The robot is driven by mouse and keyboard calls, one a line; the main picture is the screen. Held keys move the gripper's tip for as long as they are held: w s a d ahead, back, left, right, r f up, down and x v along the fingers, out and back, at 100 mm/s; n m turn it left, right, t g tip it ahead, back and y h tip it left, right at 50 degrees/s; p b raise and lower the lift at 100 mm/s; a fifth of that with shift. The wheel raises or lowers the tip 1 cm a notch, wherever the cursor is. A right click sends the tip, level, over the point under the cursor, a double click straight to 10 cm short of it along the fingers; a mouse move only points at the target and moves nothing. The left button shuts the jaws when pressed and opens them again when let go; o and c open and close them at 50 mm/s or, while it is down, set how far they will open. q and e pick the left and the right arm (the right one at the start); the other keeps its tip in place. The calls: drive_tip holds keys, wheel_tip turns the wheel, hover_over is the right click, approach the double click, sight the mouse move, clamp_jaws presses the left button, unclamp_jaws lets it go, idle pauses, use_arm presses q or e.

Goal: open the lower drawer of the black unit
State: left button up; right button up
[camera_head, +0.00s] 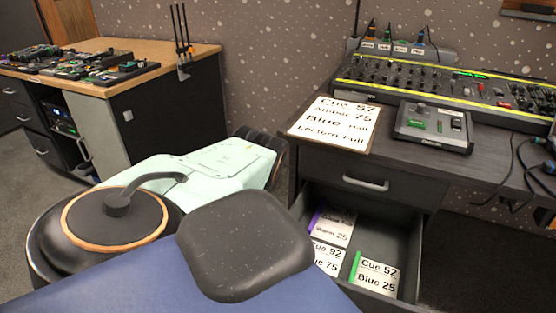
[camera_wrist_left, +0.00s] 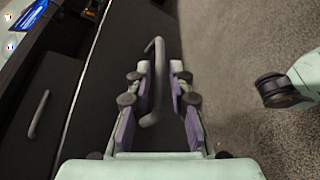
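The black unit is the dark desk at the right of the head view, with its upper drawer (camera_head: 366,184) shut. Its lower drawer (camera_head: 408,250) stands open, with several cue cards inside; its front is hidden behind my body. In the left wrist view, turned sideways, my left gripper (camera_wrist_left: 159,72) is around the lower drawer's handle (camera_wrist_left: 153,85). Its fingers stand on both sides of the bar, with a gap visible on the right side, so it looks open. The upper drawer's handle (camera_wrist_left: 39,115) is at the left there. My right gripper is not in view.
A mixing console (camera_head: 450,90), a small controller (camera_head: 433,126) and a cue sign (camera_head: 333,124) are on the desk top. Cables (camera_head: 520,165) hang at its right. A wood-topped unit (camera_head: 140,62) stands at the left. Grey carpet (camera_wrist_left: 245,40) lies below the drawer.

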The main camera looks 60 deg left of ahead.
use_arm(q)
drive_tip(key=v, duration=0.9)
drive_tip(key=shift+a, duration=0.15)
drive_tip(key=shift+s, duration=0.15)
